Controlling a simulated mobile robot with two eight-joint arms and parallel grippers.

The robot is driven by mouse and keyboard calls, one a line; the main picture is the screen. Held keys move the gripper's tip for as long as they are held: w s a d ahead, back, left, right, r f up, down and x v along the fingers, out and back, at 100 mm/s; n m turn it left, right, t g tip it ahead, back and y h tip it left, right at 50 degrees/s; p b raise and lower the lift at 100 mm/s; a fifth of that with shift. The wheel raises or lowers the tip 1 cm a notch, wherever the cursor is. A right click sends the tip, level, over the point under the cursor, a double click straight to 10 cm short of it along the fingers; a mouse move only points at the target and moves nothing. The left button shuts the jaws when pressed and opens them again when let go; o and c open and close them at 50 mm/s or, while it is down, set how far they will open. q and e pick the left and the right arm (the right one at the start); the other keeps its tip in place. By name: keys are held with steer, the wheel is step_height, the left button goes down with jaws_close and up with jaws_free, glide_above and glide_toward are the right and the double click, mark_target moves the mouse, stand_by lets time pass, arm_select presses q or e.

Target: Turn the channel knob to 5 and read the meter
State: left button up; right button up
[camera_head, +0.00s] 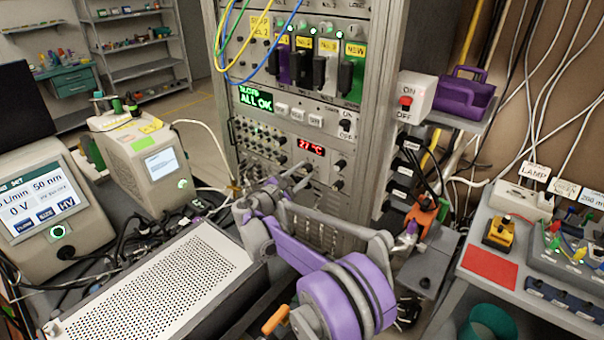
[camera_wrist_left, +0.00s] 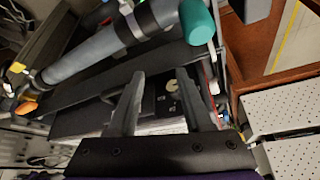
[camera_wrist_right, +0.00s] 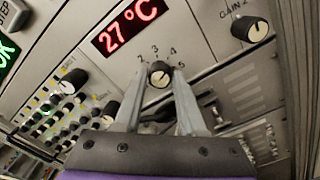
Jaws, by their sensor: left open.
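The channel knob (camera_wrist_right: 160,74) is a small black knob with a pale face on the grey panel. The digits 2, 3, 4 and 5 show around it; where its pointer stands is too small to tell. My right gripper (camera_wrist_right: 158,80) has its fingertips on either side of this knob; whether they press on it is unclear. In the head view my right gripper (camera_head: 294,178) reaches the rack panel and hides the knob. A red display (camera_wrist_right: 127,26) reads 27 °C above the knob; it also shows in the head view (camera_head: 311,147). My left gripper (camera_wrist_left: 161,80) is open and empty.
The GAIN 2 knob (camera_wrist_right: 250,28) lies to the right, and a larger knob (camera_wrist_right: 75,80) to the left, near several small knobs. A monitor (camera_head: 40,197) reading 0 V stands at left. A perforated box (camera_head: 150,285) fills the front left. Cables hang at right.

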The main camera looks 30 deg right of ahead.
jaws_close()
steer(key=shift+m, duration=0.4)
steer(key=m, duration=0.3)
steer(key=shift+m, duration=0.3)
arm_select(q)
steer(key=shift+w+r+p, duration=0.2)
steer(key=shift+r+p, duration=0.3)
steer(key=shift+r, duration=0.15)
arm_select(e)
steer(key=shift+m, duration=2.3)
steer(key=shift+o, duration=2.4)
jaws_free()
